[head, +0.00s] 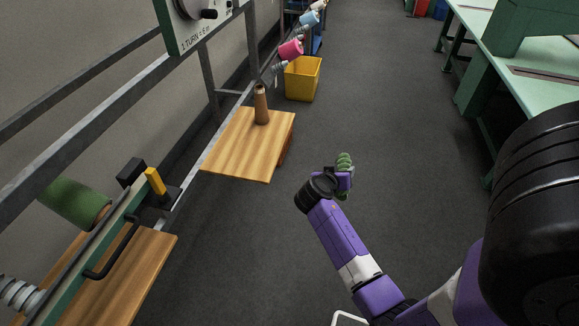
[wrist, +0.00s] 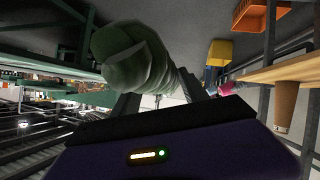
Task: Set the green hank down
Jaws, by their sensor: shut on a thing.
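The green hank (head: 344,161) is a twisted green bundle held at the end of my arm, over the open floor in the head view. In the wrist view the green hank (wrist: 140,62) fills the upper middle, between the fingers. My gripper (head: 343,178) is shut on it; it also shows in the wrist view (wrist: 160,102). The hank is clear of the wooden shelf. Part of the hank is hidden by my gripper in the head view.
A wooden shelf (head: 240,150) at left of centre bears a brown cone (head: 261,104). A yellow bin (head: 303,79) stands behind it. A green roll (head: 73,203) sits at far left above another wooden board (head: 140,270). Green benches (head: 480,95) stand at right. The floor between is clear.

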